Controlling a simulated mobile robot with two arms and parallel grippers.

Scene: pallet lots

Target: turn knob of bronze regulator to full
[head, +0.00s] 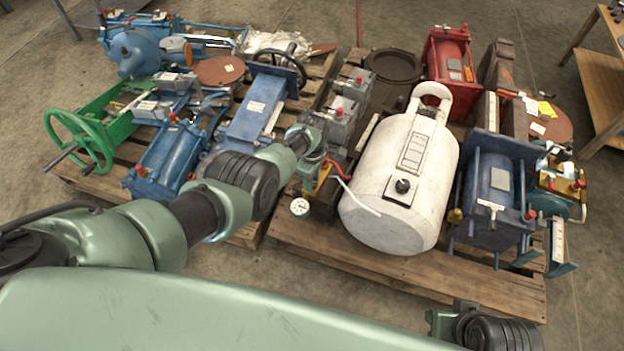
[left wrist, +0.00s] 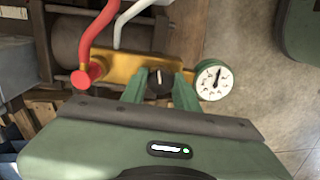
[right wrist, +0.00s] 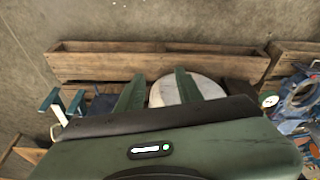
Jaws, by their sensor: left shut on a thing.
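The bronze regulator (left wrist: 120,68) shows in the left wrist view as a gold-coloured body with a round white-faced gauge (left wrist: 214,82) on its right. Its dark round knob (left wrist: 158,84) has a pale pointer mark, roughly upright in the picture. My left gripper (left wrist: 159,88) has its fingers on both sides of the knob and is shut on it. In the head view the left arm partly hides the regulator, and the gauge (head: 299,207) shows below the gripper (head: 318,158). My right gripper (right wrist: 158,88) is open and empty in the right wrist view.
Blue and green machines crowd the left pallet. The front floor is clear.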

